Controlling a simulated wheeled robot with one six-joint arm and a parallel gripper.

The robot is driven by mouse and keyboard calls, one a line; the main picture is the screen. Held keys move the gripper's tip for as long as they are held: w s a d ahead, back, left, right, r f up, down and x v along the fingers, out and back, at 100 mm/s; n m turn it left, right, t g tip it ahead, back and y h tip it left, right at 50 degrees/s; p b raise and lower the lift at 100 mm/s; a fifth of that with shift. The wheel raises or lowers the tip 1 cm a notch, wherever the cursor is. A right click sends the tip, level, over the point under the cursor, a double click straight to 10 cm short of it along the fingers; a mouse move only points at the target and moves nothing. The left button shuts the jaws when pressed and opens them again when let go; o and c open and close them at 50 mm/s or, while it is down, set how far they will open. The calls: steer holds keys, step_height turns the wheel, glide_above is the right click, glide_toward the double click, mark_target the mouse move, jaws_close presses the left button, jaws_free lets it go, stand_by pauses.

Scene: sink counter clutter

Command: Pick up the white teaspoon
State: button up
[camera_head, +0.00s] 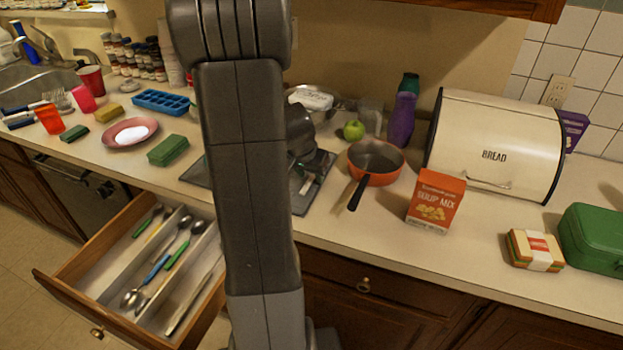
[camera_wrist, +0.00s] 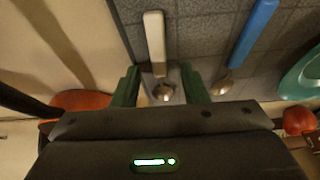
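The white teaspoon lies on a dark grey tiled-pattern mat. In the wrist view its white handle (camera_wrist: 155,42) points away from my gripper, and its metal bowl (camera_wrist: 162,92) is between my fingers. My gripper (camera_wrist: 163,88) is open, with one green finger on each side of the spoon and a gap on both sides. Whether the fingertips touch the mat, I cannot tell. In the head view my arm hides most of the mat (camera_head: 314,190); a small white piece (camera_head: 305,185) there may be the spoon's handle.
A blue-handled spoon (camera_wrist: 254,32) lies close to the right finger in the wrist view, and a teal dish (camera_wrist: 303,76) is farther right. In the head view an orange pan (camera_head: 376,162) stands right of the mat. An open cutlery drawer (camera_head: 75,270) sticks out at front left.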

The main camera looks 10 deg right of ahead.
steer(key=shift+f, duration=0.1)
stand_by(0.4)
jaws_close()
